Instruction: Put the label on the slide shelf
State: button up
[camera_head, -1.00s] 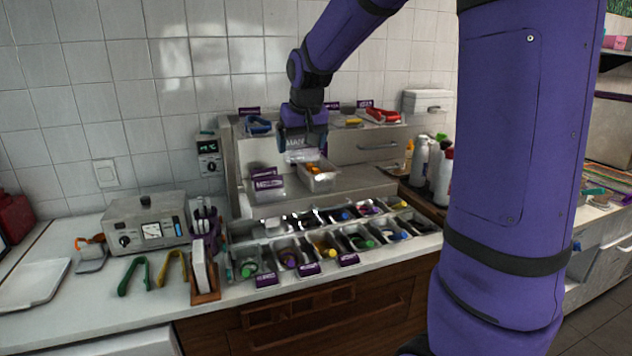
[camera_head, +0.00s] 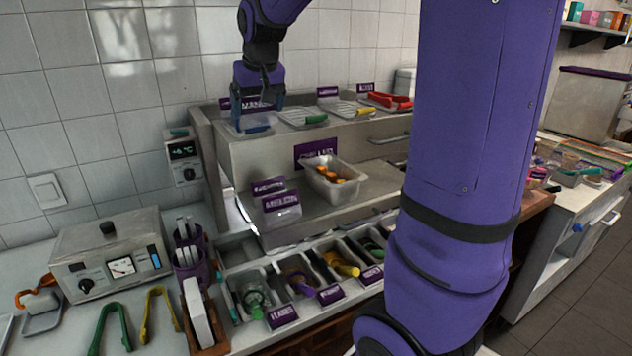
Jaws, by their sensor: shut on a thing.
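My gripper (camera_head: 258,103) points down over the left end of the upper shelf (camera_head: 235,150). It is shut on a small purple label with white lettering (camera_head: 256,104), partly covered by the fingers. The slide shelf (camera_head: 350,205) is a metal ledge lower down and in front. On it stand a metal tray (camera_head: 326,190) with orange pieces and, at its left, two purple labels, a rear one (camera_head: 268,186) and a front one (camera_head: 282,202) on a metal holder. My gripper is above and behind these, apart from them.
Tongs with blue (camera_head: 258,127), green (camera_head: 316,119), yellow (camera_head: 364,111) and red handles (camera_head: 386,101) lie along the upper shelf. A purple sign (camera_head: 315,152) is on its front face. Topping bins (camera_head: 258,297) line the counter below. My arm hides the right side.

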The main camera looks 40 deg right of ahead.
aim_at(262, 177)
jog(key=shift+w+f, duration=0.2)
jog(key=shift+w, duration=0.1)
notch_tip(262, 177, down, 18)
jog(key=shift+r, duration=0.2)
dwell(0.3)
jog(key=o, duration=0.8)
jog(key=shift+f, duration=0.15)
jog(key=shift+c, duration=0.2)
jog(key=v, duration=1.2)
jog(key=shift+a, duration=0.1)
jog(key=s+a+r+n, duration=0.1)
jog(key=s+a, duration=0.2)
jog(key=s, duration=0.4)
jog(key=s+a+r+n, duration=0.1)
jog(key=s+a+r, duration=0.1)
jog(key=s, duration=0.6)
jog(key=s+a+r+n+t+y, duration=0.1)
jog(key=s+a+r, duration=0.1)
jog(key=s+a, duration=0.3)
jog(key=s, duration=0.2)
jog(key=shift+s, duration=0.25)
jog(key=shift+a+r, duration=0.15)
